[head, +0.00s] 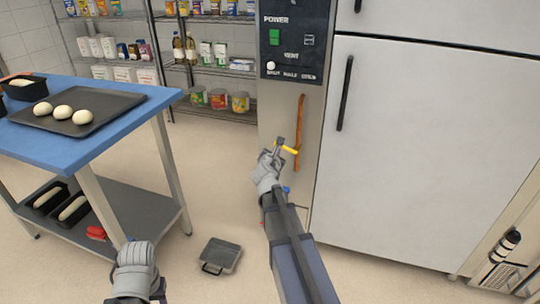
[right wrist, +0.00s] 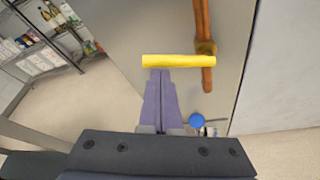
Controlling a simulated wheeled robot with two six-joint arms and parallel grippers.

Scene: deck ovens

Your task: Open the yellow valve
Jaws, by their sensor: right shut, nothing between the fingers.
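The yellow valve handle (head: 287,149) sits on a vertical copper pipe (head: 300,122) on the grey oven side panel. In the right wrist view the yellow handle (right wrist: 178,61) lies crosswise to the copper pipe (right wrist: 203,20), mostly left of it. My right gripper (right wrist: 160,72) is shut and empty, its fingertips at the lower edge of the handle's left part; I cannot tell whether they touch. It also shows in the head view (head: 277,148). My left gripper (head: 137,258) is low at the bottom of the head view, away from the valve; its fingers are not clear.
A blue knob (right wrist: 197,121) is below the valve. A control panel (head: 296,40) is above the pipe, with a white door (head: 420,150) to the right. A blue-topped table (head: 150,105) stands left. A dark case (head: 220,256) lies on the floor.

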